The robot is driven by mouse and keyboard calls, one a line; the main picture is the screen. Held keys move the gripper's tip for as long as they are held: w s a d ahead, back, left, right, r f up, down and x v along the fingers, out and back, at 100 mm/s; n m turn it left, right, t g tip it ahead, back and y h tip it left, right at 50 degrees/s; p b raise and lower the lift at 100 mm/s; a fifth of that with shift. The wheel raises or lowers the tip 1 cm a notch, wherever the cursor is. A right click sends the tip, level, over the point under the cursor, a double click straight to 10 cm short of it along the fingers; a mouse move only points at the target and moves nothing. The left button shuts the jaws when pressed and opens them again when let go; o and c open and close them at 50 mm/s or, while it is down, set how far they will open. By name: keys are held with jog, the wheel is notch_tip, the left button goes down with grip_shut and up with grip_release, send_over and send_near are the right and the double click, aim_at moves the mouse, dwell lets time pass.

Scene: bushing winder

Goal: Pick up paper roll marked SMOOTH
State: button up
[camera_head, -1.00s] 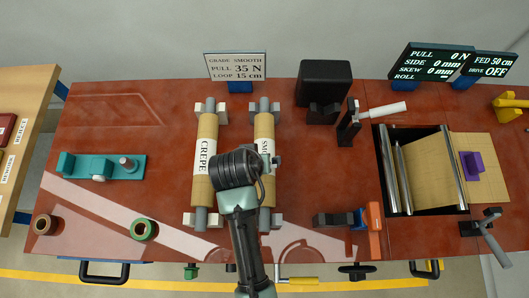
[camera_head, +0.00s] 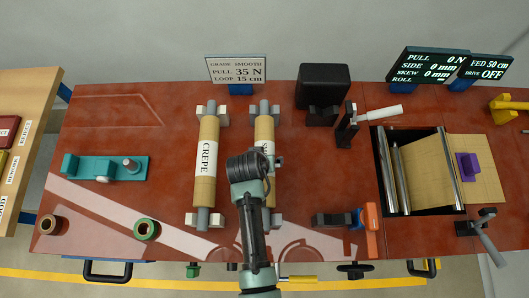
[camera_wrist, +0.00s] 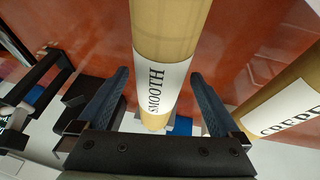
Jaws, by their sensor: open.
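The tan paper roll marked SMOOTH (camera_head: 264,128) lies on grey end supports on the red table in the head view, partly hidden under my arm. In the wrist view the SMOOTH roll (camera_wrist: 165,40) runs between the two fingers of my gripper (camera_wrist: 160,100), its white label showing. My gripper is open, with a finger on each side of the roll and gaps visible beside it. In the head view my gripper's fingers are hidden beneath the wrist. The roll marked CREPE (camera_head: 206,160) lies parallel to the left, and its label shows in the wrist view (camera_wrist: 290,108).
A sign (camera_head: 236,69) reads grade SMOOTH, pull 35 N, loop 15 cm. A black box (camera_head: 323,86) and a clamp with a white handle (camera_head: 380,113) stand right of the roll. A teal fixture (camera_head: 105,167) is at left. Pale end blocks (camera_head: 276,220) flank the roll.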

grip_shut()
dwell(0.4)
jog(key=shift+w+r, duration=0.1)
jog(key=shift+r, duration=0.15)
